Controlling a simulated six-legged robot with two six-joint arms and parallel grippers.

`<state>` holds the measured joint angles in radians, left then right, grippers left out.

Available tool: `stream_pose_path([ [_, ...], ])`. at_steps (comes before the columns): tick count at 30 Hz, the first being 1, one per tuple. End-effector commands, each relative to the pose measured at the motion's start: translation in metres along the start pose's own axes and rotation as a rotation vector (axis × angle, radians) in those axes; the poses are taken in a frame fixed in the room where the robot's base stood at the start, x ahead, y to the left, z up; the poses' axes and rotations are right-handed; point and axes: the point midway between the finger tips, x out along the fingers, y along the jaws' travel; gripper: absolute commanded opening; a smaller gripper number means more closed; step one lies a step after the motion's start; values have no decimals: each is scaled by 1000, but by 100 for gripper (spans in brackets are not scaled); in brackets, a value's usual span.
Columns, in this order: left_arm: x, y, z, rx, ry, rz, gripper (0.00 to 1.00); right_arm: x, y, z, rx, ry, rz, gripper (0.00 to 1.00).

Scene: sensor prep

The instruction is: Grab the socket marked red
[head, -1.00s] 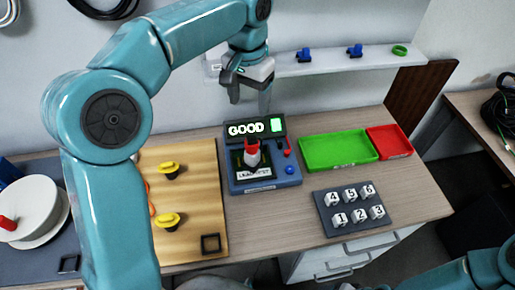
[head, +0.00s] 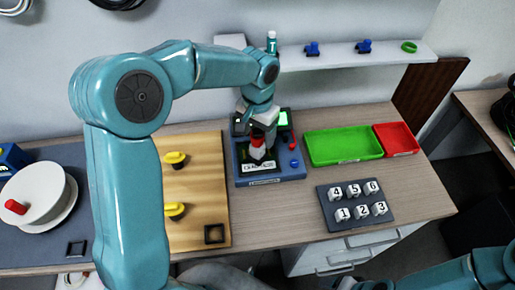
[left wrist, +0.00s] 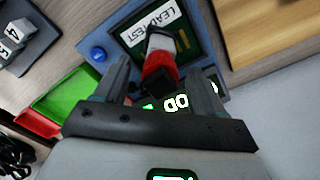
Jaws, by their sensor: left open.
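The socket marked red (head: 257,150) is a white piece with a red band. It stands on the blue tester (head: 272,177), whose label reads LEAD TEST. My left gripper (head: 258,128) is directly above the socket and partly covers its top. In the left wrist view, the socket (left wrist: 160,62) shows between the two spread fingers of my left gripper (left wrist: 160,76), with gaps on both sides. The fingers are open and do not visibly hold it. My right gripper is not in view; only part of my right arm shows at the lower right.
A green tray (head: 345,158) and a red tray (head: 390,153) stand right of the tester. A grey block of numbered pieces (head: 338,226) lies in front. A wooden board (head: 208,190) with yellow-topped pieces lies left. A shelf (head: 330,58) runs behind.

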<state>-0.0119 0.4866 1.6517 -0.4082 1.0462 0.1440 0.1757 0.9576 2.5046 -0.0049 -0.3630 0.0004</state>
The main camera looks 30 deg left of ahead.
Motion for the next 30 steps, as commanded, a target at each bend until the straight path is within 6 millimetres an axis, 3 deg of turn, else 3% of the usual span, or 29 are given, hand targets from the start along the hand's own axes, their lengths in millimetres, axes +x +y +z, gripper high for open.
stream_pose_path([
  [4, 17, 0, -1, -1, -1, 1, 70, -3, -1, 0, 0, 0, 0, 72],
  [12, 20, 0, -2, -1, 1, 0, 67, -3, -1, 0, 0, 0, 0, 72],
  [18, 20, 0, -2, -1, 1, 0, 1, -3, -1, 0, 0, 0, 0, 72],
  [30, 13, 0, -2, 0, 4, 0, 0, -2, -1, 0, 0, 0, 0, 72],
])
